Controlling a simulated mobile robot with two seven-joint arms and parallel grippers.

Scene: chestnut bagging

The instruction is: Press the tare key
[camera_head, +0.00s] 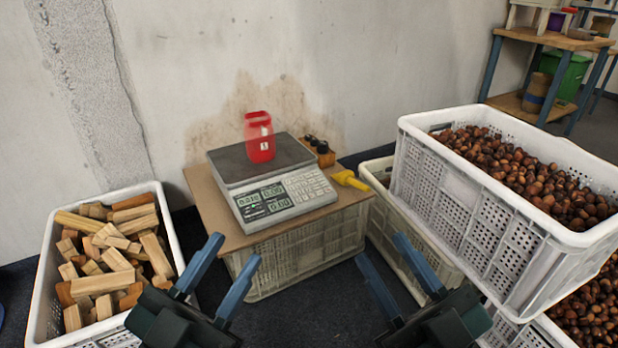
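A scale (272,203) stands on a wooden board (217,226) laid over a crate. Its front panel has a display (262,200) with lit digits and a keypad (308,185) to the right; single key labels are too small to read. A red bag or container (260,138) with a white label stands on the dark weighing plate (233,165). My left gripper (234,250) is open and empty, in front of the scale and below it in the picture. My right gripper (380,248) is open and empty, in front and to the right. Neither touches the scale.
A crate of wood blocks (172,237) stands at the left. A crate of chestnuts (452,205) is stacked high at the right. A yellow-handled tool (350,180) and a small block with dark knobs (325,156) lie beside the scale. A workbench (548,38) is at the back right.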

